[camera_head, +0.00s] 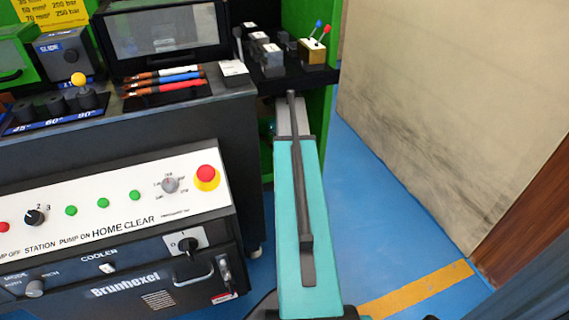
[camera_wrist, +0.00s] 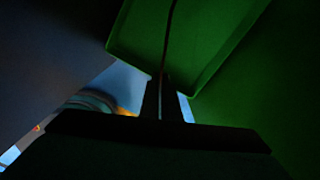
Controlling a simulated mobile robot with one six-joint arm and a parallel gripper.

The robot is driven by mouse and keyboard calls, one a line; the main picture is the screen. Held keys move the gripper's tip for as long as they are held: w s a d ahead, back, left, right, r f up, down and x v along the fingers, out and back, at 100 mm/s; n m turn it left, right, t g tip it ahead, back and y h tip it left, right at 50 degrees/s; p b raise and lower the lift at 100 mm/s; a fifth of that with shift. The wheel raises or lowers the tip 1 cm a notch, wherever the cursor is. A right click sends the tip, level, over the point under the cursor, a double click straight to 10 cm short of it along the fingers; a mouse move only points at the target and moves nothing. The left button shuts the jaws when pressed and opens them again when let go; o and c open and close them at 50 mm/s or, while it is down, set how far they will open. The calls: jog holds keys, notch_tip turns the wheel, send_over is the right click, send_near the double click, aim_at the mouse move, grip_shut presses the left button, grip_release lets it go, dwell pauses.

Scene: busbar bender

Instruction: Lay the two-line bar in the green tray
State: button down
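In the wrist view my gripper (camera_wrist: 162,78) has its two dark fingers close together, with a thin strip between them. That thin dark strip, the bar (camera_wrist: 169,38), runs on from the fingertips across the green tray (camera_wrist: 138,22), seen edge-on. I cannot see its line marks or whether it touches the tray floor. The tray fills the upper middle of the wrist view, its rim just beyond the fingertips. In the head view my teal arm reaches in below the dark shelf, and the gripper, bar and tray are hidden there.
The dark shelf (camera_head: 305,78) with small blocks overhangs my arm's far end. A green cabinet wall (camera_head: 328,105) stands close on the right. The machine's control panel (camera_head: 120,205) lies left of my arm. Blue floor (camera_head: 375,225) is free to the right.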

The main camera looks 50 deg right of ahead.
jog(key=shift+w+d+f+b, duration=0.35)
jog(key=shift+w+f+b, duration=0.1)
jog(key=shift+w+f, duration=0.15)
jog(key=shift+w+d+f+b, duration=0.3)
jog(key=shift+w+f+b, duration=0.1)
jog(key=shift+w+f, duration=0.15)
jog(key=shift+f, duration=0.1)
jog(key=shift+f+b, duration=1.25)
jog(key=shift+f, duration=1)
jog(key=shift+f, duration=0.1)
jog(key=c, duration=2)
grip_release()
jog(key=shift+f, duration=0.1)
jog(key=shift+c, duration=0.2)
jog(key=shift+r, duration=0.2)
